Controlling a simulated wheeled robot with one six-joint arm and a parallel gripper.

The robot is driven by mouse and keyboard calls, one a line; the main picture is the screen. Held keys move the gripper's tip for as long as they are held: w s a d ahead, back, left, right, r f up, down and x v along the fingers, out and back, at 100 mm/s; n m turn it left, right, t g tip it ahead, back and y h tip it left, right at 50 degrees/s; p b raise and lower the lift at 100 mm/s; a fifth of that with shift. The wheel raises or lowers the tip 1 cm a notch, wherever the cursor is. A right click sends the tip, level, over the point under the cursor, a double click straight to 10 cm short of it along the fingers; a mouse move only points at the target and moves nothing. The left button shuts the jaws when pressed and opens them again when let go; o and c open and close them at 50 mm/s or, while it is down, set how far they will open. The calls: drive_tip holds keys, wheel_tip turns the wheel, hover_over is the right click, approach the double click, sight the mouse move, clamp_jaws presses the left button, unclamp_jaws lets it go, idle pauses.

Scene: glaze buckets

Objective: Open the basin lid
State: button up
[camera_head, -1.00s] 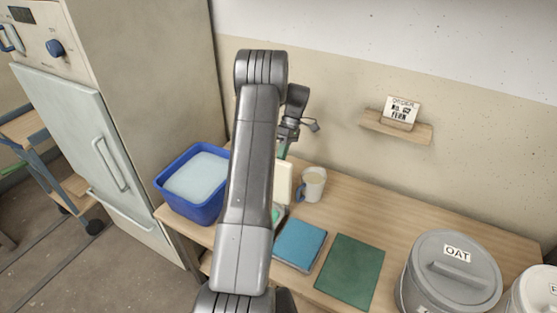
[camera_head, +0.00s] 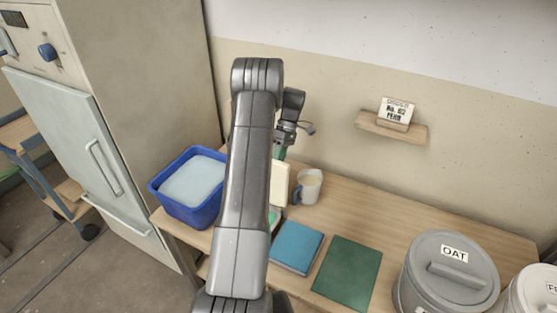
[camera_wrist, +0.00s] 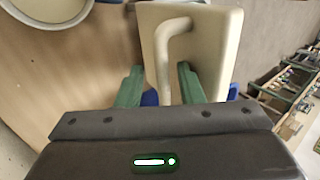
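The cream basin lid (camera_wrist: 207,45) fills the upper middle of the wrist view, with a bent cream handle (camera_wrist: 164,62) on its face. My gripper (camera_wrist: 158,75) has its two green fingers apart, one on each side of the handle's lower part, with gaps visible. In the head view the lid (camera_head: 279,184) stands upright, edge-on, just right of my arm. My gripper (camera_head: 281,153) is at its upper end there, partly hidden. My arm hides most of the basin, so I cannot tell how the lid sits on it.
A blue tub (camera_head: 186,211) with pale contents stands left of my arm. A mug (camera_head: 309,187) is close right of the lid. A blue book (camera_head: 297,247), a green mat (camera_head: 346,273) and an OAT bin (camera_head: 448,278) lie further right. A small shelf (camera_head: 392,126) is on the wall.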

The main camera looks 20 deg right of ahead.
drive_tip(key=shift+w+r, duration=0.1)
drive_tip(key=p+v, duration=0.5)
drive_tip(key=v, duration=0.8)
drive_tip(key=shift+d+r+p, duration=0.2)
drive_tip(key=shift+r+p, duration=0.05)
drive_tip(key=shift+p, duration=0.15)
drive_tip(key=shift+w, duration=0.15)
